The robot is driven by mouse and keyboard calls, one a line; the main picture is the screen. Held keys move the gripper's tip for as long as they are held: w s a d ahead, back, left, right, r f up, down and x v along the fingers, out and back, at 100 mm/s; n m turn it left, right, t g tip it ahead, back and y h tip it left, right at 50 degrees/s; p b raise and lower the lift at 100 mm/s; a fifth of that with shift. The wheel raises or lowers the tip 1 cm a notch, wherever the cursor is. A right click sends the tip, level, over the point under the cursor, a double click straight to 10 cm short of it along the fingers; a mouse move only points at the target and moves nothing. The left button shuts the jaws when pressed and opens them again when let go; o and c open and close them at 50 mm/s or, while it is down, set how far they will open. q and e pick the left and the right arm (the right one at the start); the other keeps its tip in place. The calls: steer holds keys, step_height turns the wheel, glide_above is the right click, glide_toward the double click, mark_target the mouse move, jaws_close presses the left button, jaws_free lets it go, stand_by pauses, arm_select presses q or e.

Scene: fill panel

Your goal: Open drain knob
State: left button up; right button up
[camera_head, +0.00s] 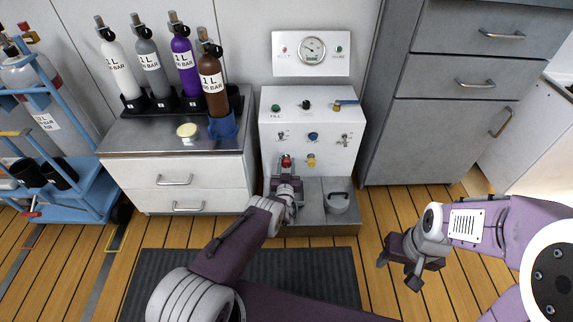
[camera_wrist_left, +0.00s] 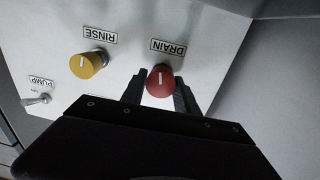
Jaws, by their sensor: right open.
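The red drain knob (camera_wrist_left: 160,80) sits on the panel's front under an upside-down DRAIN label (camera_wrist_left: 168,47) in the left wrist view. Its white mark runs roughly vertical in that view. The knob also shows in the head view (camera_head: 286,161). My left gripper (camera_head: 287,172) is at the knob. In the left wrist view its two dark fingers (camera_wrist_left: 159,92) stand one on each side of the knob, close to it; whether they press on it I cannot tell. My right gripper (camera_head: 397,274) is open and empty above the floor, right of the panel.
The yellow rinse knob (camera_wrist_left: 87,65) and pump switch (camera_wrist_left: 37,99) are beside the drain knob. A small pot (camera_head: 338,203) stands on the panel's base ledge. Several bottles (camera_head: 148,68) stand on the cabinet at left.

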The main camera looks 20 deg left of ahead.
arm_select(q)
steer(key=o, duration=0.3)
steer(key=shift+s, duration=0.15)
steer(key=p+v, duration=0.2)
steer(key=p, duration=0.1)
steer(key=r+p+v, duration=0.1)
steer(key=p+v, duration=0.1)
steer(key=p, duration=0.1)
steer(key=shift+s, duration=0.3)
steer(key=p, duration=0.4)
glide_toward(286, 163)
steer(key=w, duration=0.1)
steer(key=shift+w+f+b, duration=0.2)
steer(key=shift+f+b, duration=0.1)
steer(key=shift+f, duration=0.25)
